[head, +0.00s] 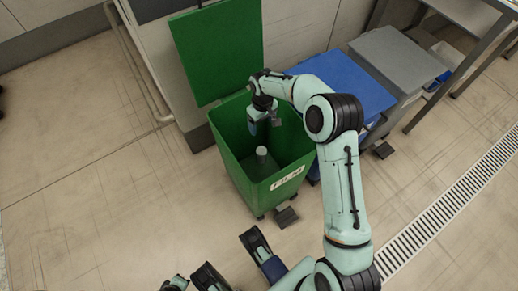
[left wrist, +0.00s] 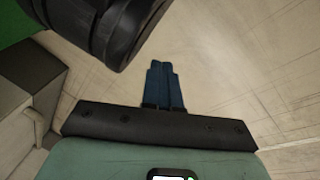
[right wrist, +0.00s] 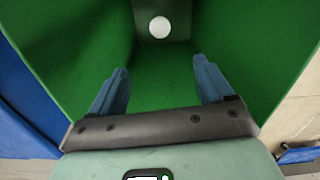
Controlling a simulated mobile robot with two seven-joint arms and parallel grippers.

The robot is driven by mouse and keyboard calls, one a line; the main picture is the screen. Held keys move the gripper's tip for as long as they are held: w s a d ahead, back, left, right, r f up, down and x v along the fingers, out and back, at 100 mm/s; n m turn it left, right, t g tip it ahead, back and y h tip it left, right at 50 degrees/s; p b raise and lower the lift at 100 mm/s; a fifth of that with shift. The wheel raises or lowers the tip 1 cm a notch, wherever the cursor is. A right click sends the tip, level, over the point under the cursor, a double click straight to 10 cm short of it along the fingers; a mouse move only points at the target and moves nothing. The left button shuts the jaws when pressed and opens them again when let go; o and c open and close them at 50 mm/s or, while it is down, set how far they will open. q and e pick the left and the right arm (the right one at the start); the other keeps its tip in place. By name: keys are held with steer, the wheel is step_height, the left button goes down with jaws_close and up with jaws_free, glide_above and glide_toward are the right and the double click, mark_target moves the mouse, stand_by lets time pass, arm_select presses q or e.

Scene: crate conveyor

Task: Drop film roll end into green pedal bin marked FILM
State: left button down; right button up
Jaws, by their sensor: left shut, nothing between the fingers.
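The green pedal bin (head: 236,168) stands with its lid (head: 218,50) raised and a white FILM label (head: 287,179) on its front. Inside it, a pale cylinder that looks like the film roll end (head: 262,156) stands upright; its round white end also shows in the right wrist view (right wrist: 160,27). My right gripper (head: 264,122) hangs over the bin's mouth, pointing down. Its blue fingers (right wrist: 160,80) are wide apart with nothing between them, clear of the roll. My left gripper (left wrist: 165,86) is shut and empty, over bare floor, away from the bin.
A blue-lidded bin (head: 343,80) stands close on the right of the green bin, with a grey-lidded bin (head: 398,58) beyond. A pedal (head: 286,217) sticks out in front. A metal table (head: 478,50) stands at upper right. The left floor is clear.

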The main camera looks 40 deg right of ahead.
arm_select(q)
steer(key=shift+h, duration=0.3)
steer(key=shift+s+d+r+p, duration=0.1)
steer(key=shift+d+r+p, duration=0.25)
steer(key=shift+r+p, duration=0.35)
steer(key=shift+d+r+p, duration=0.3)
steer(key=shift+r+p, duration=0.15)
steer(key=shift+r, duration=0.4)
steer(key=shift+s+d+r+p, duration=0.1)
steer(key=shift+d+r+p, duration=0.25)
steer(key=shift+r+p, duration=0.35)
arm_select(e)
step_height(320, 180, up, 13)
steer(key=shift+r, duration=0.2)
arm_select(q)
steer(key=shift+r, duration=0.1)
